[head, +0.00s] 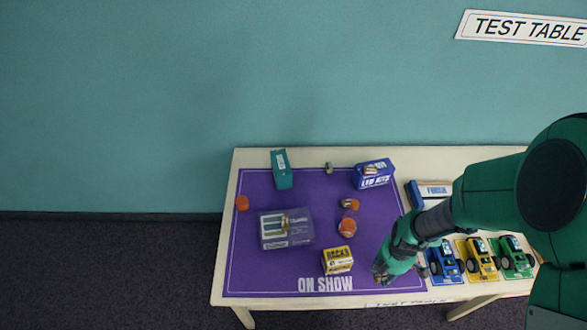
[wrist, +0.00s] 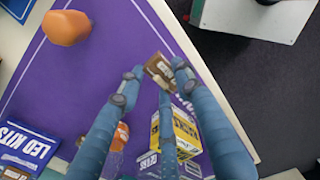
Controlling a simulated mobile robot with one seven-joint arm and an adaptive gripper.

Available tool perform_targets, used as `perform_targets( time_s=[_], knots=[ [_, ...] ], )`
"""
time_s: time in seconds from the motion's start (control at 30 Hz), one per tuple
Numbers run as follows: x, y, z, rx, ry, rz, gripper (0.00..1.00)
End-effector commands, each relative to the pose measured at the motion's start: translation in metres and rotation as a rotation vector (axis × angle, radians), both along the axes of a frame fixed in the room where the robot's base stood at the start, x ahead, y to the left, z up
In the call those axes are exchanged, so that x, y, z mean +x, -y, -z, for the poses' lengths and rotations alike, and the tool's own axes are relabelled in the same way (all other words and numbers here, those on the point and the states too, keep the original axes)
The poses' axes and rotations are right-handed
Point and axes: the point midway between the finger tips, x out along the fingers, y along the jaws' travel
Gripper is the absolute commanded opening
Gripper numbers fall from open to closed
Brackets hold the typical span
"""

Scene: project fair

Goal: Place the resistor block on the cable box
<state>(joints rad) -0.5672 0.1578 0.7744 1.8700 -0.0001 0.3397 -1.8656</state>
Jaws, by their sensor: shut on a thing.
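My gripper (head: 384,272) is at the front right of the purple mat, right of the yellow box. In the wrist view its fingers (wrist: 157,72) are shut on a small brown block with a pale face (wrist: 159,67), which seems to be the resistor block. In the head view the block is hidden by the gripper. A grey-purple box with a picture on its top (head: 286,229) lies on the left middle of the mat. It may be the cable box, but its small label is not clearly readable. It is well left of my gripper.
On the purple mat (head: 245,275) stand a yellow box (head: 338,261), a blue LED kits box (head: 374,173), a teal box (head: 282,170) and orange-topped items (head: 347,226). Several toy tractors (head: 480,258) stand to the right. The mat's front left is clear.

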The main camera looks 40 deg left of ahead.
Motion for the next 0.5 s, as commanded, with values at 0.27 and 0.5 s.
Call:
perform_targets(
  time_s=[0.27,0.5],
  knots=[
    [0.001,-0.001,-0.049,0.003,0.004,0.000,0.08],
    [0.001,-0.001,-0.091,0.002,0.003,0.000,0.08]
  ],
)
